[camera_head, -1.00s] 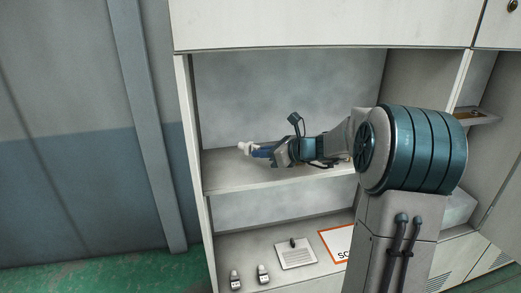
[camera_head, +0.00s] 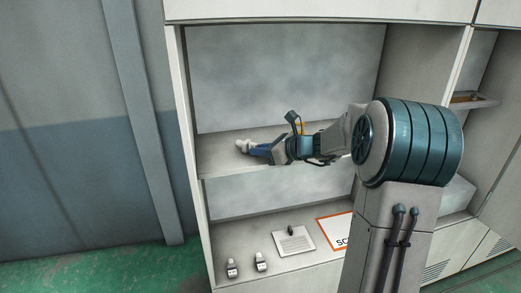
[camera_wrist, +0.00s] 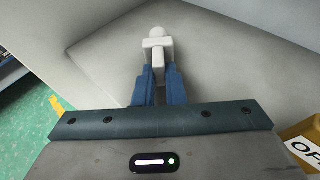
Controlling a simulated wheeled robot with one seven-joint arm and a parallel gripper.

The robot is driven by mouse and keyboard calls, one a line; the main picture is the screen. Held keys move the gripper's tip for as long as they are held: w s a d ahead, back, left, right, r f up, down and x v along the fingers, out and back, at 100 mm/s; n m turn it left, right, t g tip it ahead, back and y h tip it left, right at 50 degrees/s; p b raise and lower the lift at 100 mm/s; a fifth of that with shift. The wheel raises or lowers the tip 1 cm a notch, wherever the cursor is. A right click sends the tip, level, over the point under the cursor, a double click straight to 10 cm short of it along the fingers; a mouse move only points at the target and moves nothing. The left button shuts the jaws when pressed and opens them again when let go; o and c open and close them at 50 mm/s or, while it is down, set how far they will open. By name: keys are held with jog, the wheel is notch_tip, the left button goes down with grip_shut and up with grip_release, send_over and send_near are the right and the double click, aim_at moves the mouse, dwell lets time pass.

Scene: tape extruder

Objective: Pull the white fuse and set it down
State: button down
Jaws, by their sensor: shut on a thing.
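The white fuse (camera_wrist: 157,44) is between the blue fingers of my gripper (camera_wrist: 158,80) in the wrist view. It has a rounded end and a crossbar, and it points away from my wrist. In the head view the white fuse (camera_head: 243,146) shows at the left tip of my gripper (camera_head: 256,150), over the upper shelf (camera_head: 225,165) near its left end. My gripper is shut on it. I cannot tell whether the fuse touches the shelf surface.
The cabinet's left side panel (camera_head: 188,120) stands close to the fuse. A yellowish lettered box (camera_wrist: 302,146) is at the right in the wrist view.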

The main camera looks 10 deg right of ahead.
jog(key=shift+f, duration=0.3)
jog(key=c, duration=1.4)
grip_release()
jog(key=b+v, duration=0.2)
jog(key=v, duration=1.2)
jog(key=shift+a+f, duration=0.1)
